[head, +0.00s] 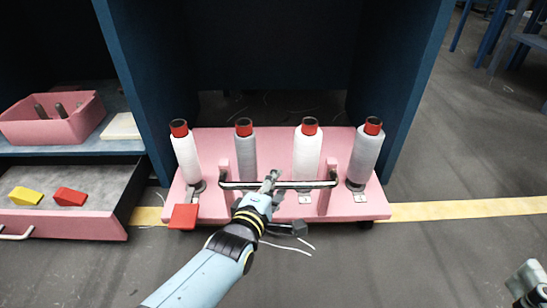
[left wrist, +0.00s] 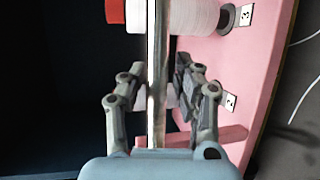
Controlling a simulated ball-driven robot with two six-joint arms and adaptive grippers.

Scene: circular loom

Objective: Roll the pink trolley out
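The pink trolley (head: 270,208) stands on the floor at the mouth of a dark bay between blue panels. It carries several upright red-topped thread cones, one of them a white cone (head: 307,152). A dark handle bar (head: 300,184) spans two pink posts at its front; it runs upright through the left wrist view (left wrist: 157,60). My left gripper (head: 270,182) is at the bar's middle. In the left wrist view its fingers (left wrist: 158,88) are on either side of the bar, apart, with a gap on the right. My right gripper (head: 527,283) is only partly visible at the lower right corner.
A red block-like part (head: 183,217) sits at the trolley's front left corner. A drawer (head: 75,224) with yellow and red blocks stands open to the left. A yellow floor line (head: 460,209) passes the trolley. The grey floor in front is largely clear, with loose threads.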

